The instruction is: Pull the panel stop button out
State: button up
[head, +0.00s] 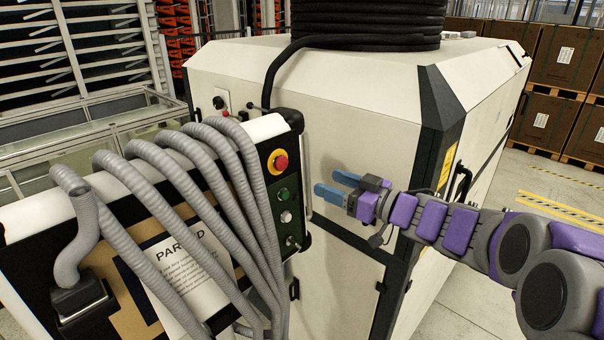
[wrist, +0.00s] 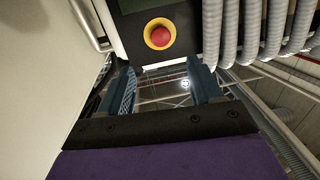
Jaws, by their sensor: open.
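The panel stop button (head: 280,162) is a red mushroom knob on a yellow ring. It sits at the top of a dark control panel (head: 270,147), above a green button, a pale button and another small control. My gripper (head: 323,188) is open and empty, to the right of the panel in the head view, with its blue fingers pointing left. In the wrist view the red button (wrist: 160,36) lies ahead, above and between my two fingertips (wrist: 163,78), with a gap between them. Nothing is between the fingers.
Grey ribbed hoses (head: 160,190) hang over the cart left of the panel, close to the button. A metal handle (wrist: 88,25) stands beside the panel. The large white cabinet (head: 350,110) is behind my gripper.

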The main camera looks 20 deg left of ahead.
jog(key=v, duration=0.7)
jog(key=shift+s+d+b, duration=0.15)
jog(key=shift+d+b, duration=0.1)
jog(key=shift+b, duration=0.1)
